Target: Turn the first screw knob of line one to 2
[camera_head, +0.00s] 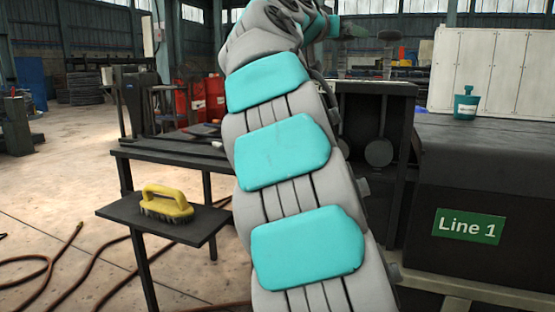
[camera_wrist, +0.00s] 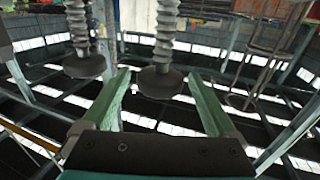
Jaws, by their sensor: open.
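In the wrist view, my gripper (camera_wrist: 159,76) is open, with its two green fingers spread apart. A dark round screw knob (camera_wrist: 160,84) on a threaded spindle appears between the fingertips; I cannot tell whether either finger touches it. A second similar knob (camera_wrist: 84,66) on its own spindle is to the left, outside the fingers. No number marks can be read on either knob. In the head view, my arm hides much of the middle, and a dark round knob shape (camera_head: 389,36) shows beyond it. The green "Line 1" sign (camera_head: 468,226) is on a dark box at right.
A dark side table (camera_head: 135,212) at left carries a yellow brush (camera_head: 166,203). White cabinets (camera_head: 495,70) stand behind. Brown hoses (camera_head: 60,262) lie on the open floor at left.

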